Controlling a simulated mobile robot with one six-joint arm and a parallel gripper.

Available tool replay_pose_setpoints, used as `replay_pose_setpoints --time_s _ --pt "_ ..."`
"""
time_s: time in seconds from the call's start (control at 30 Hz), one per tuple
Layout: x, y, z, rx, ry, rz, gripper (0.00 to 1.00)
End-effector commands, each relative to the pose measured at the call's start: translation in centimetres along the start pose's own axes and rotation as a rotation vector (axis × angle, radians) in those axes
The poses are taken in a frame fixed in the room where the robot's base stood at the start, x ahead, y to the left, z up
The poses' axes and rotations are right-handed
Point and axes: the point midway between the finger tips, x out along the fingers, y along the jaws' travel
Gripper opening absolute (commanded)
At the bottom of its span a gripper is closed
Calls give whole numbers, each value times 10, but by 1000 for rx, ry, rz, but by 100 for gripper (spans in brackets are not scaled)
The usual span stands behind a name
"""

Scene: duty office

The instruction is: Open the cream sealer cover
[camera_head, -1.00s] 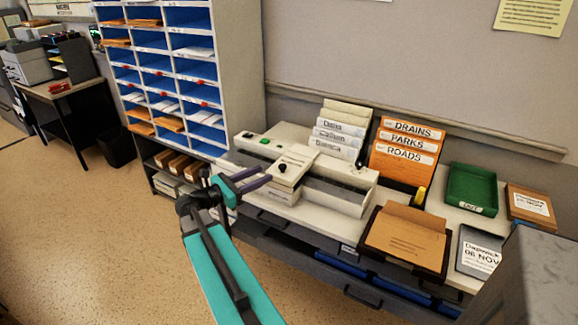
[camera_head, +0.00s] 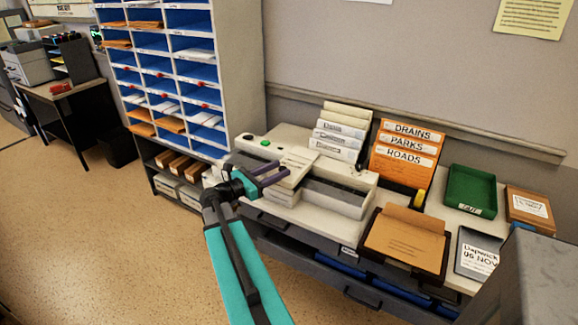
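The cream sealer (camera_head: 340,172) stands on the desk, with a green button on its back left part. Its cream cover (camera_head: 298,157) is at the left of the sealer's open trough and looks down. The cover's black knob is not visible now; my gripper is in front of that spot. My gripper (camera_head: 282,170) has purple fingers and is at the cover's front left. A gap shows between the fingers, so it looks open. Whether the fingers touch the knob cannot be told.
White binders (camera_head: 340,130) and an orange file rack (camera_head: 408,155) stand behind. A brown tray with a folder (camera_head: 405,238) and a green tray (camera_head: 471,190) are to the right. A blue pigeonhole shelf (camera_head: 165,75) is at the left. The floor at the left is clear.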

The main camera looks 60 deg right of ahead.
Motion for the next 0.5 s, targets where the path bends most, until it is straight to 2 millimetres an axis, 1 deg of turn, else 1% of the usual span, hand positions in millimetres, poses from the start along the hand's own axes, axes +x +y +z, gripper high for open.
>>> replay_pose_setpoints --time_s 0.03,0.3,0.5 --pt "8 0 1 0 0 -2 39" --pt "43 0 1 0 -1 -2 39" --pt "60 0 1 1 0 -2 39"
